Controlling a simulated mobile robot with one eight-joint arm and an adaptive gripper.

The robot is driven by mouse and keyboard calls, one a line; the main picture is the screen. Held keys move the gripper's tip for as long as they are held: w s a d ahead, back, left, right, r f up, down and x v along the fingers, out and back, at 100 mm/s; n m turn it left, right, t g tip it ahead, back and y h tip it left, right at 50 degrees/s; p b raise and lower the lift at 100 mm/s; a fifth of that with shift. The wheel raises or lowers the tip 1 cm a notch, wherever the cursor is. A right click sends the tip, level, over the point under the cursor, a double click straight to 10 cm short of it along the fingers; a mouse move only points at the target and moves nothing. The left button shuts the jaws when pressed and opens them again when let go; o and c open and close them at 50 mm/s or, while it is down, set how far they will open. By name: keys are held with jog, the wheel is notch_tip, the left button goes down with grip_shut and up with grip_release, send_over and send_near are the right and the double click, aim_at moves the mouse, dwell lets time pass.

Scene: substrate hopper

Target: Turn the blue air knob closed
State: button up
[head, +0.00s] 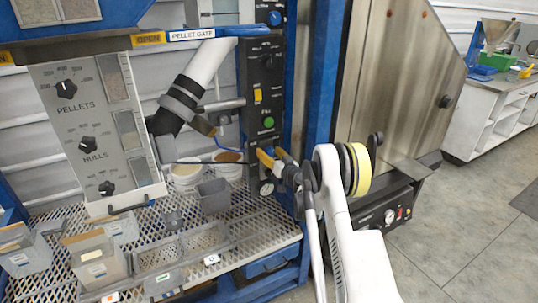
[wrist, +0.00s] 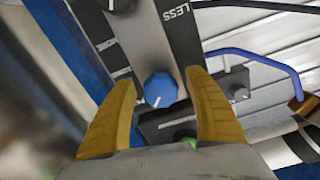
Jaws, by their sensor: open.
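The blue air knob (wrist: 160,89) sits on a dark control panel in the wrist view, with a small white pointer mark pointing toward the lower part of that picture. My gripper (wrist: 161,80) is open, with one yellow finger on each side of the knob. Gaps show between the knob and both fingers, and I cannot tell how deep the fingertips reach. In the head view my gripper (head: 272,157) is at the lower part of the dark panel (head: 253,75), below the green button (head: 268,122). It hides the air knob there.
Another blue knob (head: 274,17) is at the panel's top. A blue tube (wrist: 255,57) curves beside the panel. A grey bin (head: 213,196) and white tubs stand on the mesh shelf (head: 265,220).

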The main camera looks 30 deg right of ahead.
jog(key=c, duration=1.2)
jog(key=shift+m, duration=0.3)
jog(key=m, duration=0.4)
jog(key=shift+a, duration=0.1)
jog(key=m, duration=0.5)
jog(key=shift+r, duration=0.1)
jog(key=m, duration=0.4)
jog(key=shift+r+m, duration=0.1)
jog(key=shift+m, duration=2)
